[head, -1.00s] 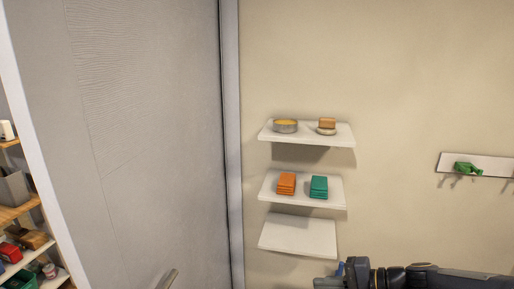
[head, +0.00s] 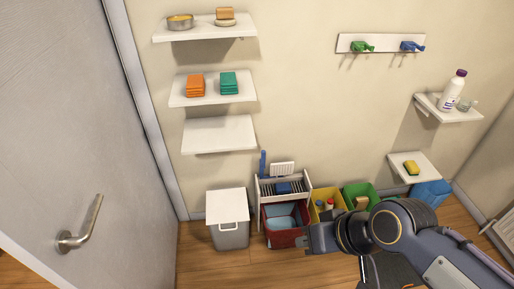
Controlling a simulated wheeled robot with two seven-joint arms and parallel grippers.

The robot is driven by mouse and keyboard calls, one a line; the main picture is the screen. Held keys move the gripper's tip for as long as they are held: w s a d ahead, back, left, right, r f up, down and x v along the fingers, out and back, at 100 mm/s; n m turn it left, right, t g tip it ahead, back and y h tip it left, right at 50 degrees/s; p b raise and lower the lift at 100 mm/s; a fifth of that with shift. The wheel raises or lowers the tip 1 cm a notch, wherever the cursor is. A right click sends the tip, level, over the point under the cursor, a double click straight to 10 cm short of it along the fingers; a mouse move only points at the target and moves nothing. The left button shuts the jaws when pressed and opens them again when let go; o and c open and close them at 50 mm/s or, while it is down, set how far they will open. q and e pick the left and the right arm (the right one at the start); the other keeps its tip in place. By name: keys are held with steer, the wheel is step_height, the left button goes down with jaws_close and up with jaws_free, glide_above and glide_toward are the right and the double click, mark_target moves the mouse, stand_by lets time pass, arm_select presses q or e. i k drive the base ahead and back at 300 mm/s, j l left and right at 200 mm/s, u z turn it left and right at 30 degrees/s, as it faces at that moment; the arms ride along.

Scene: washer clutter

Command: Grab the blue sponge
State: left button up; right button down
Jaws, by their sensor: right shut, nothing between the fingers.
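No blue sponge can be made out for certain. A small dark blue block (head: 284,187) lies at the front of the white rack (head: 265,191); I cannot tell if it is a sponge. A yellow-and-green sponge (head: 411,168) sits on the low right shelf (head: 425,165). An orange stack (head: 195,86) and a teal stack (head: 229,83) lie on the middle left shelf (head: 213,99). My right gripper (head: 309,240) is shut and empty, in front of the red bin (head: 281,241), below and right of the blue block. My left gripper is out of view.
A white lidded bin (head: 229,232), a yellow bin (head: 322,193), a green bin (head: 355,189) and a blue bin (head: 431,192) line the wall. A door with a handle (head: 80,237) stands at left. Wooden floor (head: 207,270) is clear at front left.

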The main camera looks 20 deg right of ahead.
mark_target(284, 188)
steer(key=i+l, duration=0.2)
steer(key=l, duration=0.15)
steer(key=i+l+u, duration=0.15)
steer(key=i+l, duration=0.2)
steer(key=l, duration=0.3)
steer(key=i+l+u, duration=0.15)
steer(key=l, duration=0.2)
steer(key=i+l, duration=0.2)
steer(key=l, duration=0.2)
steer(key=i+l+u, duration=0.15)
steer(key=l, duration=0.2)
